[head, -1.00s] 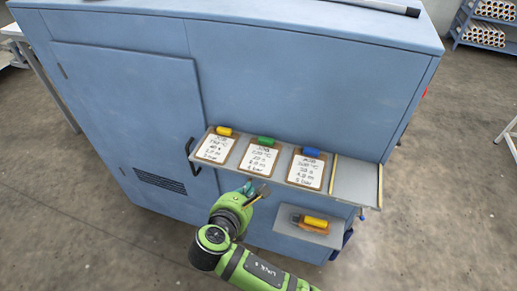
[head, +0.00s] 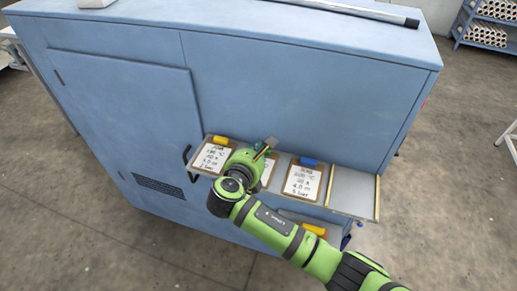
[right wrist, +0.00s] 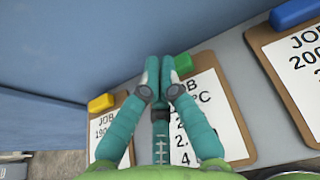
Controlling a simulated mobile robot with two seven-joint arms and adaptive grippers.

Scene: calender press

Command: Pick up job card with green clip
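The job card with the green clip (right wrist: 205,110) lies flat on the grey shelf, in the middle of three cards. Its green clip (right wrist: 183,63) shows just right of my fingertips in the right wrist view. In the head view my right gripper (head: 266,147) covers most of this card. My right gripper also shows in the right wrist view (right wrist: 159,68), with its teal fingers together over the card's upper left corner and nothing visible between them. Whether the fingertips touch the card or clip cannot be told. My left gripper is not in view.
A card with a yellow clip (head: 213,158) lies on the left, one with a blue clip (head: 303,182) on the right. The shelf's right end (head: 352,190) is bare. The blue press cabinet (head: 290,85) rises behind. An orange-yellow object (head: 314,230) sits below the shelf.

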